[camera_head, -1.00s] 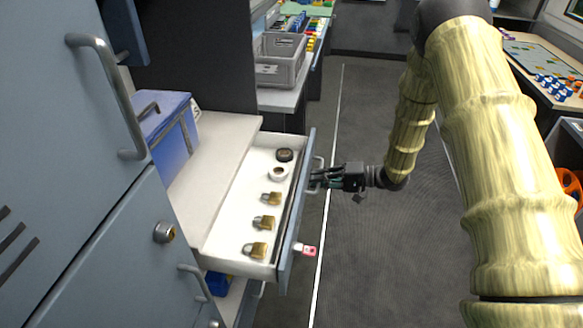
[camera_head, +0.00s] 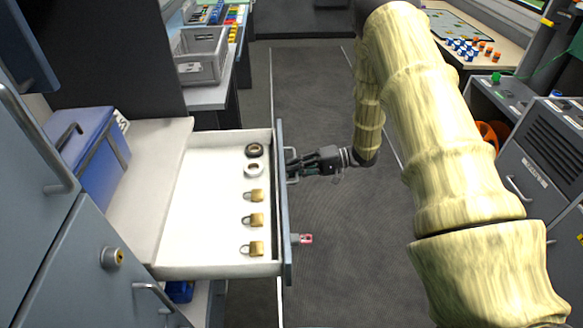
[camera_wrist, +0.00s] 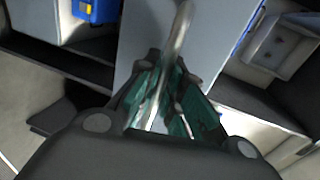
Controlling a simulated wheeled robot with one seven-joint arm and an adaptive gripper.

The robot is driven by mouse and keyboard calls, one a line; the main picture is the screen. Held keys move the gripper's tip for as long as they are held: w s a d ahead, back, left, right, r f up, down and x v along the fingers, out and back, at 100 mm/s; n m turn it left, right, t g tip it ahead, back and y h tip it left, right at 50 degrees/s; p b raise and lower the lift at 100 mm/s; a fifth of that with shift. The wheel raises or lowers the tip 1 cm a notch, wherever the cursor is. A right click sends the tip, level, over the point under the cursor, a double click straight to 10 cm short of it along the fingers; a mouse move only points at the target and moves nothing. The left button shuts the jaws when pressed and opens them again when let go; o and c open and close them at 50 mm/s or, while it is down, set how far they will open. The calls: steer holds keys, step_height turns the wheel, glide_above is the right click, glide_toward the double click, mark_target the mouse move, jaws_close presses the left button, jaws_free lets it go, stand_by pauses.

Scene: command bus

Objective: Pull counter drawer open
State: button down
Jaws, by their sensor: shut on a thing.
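The counter drawer (camera_head: 205,271) stands pulled out from under the white counter. Inside it lie several brass padlocks (camera_head: 256,221), a white ring-shaped roll (camera_head: 253,170) and a black roll (camera_head: 254,150). Its grey-blue front panel (camera_head: 286,215) faces right and carries a metal bar handle. My gripper (camera_head: 294,165) is shut on the handle near the far end of the panel. In the wrist view the handle (camera_wrist: 179,35) runs between the green finger pads of my gripper (camera_wrist: 165,100).
A blue box (camera_head: 88,165) stands on the counter at left. A key with a pink tag (camera_head: 306,239) sticks out of the drawer front. A grey crate (camera_head: 200,55) is at the back. The floor aisle right of the drawer is clear.

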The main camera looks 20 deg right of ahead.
steer(key=c, duration=1.5)
jaws_free()
steer(key=v, duration=1.2)
steer(key=shift+f, duration=0.1)
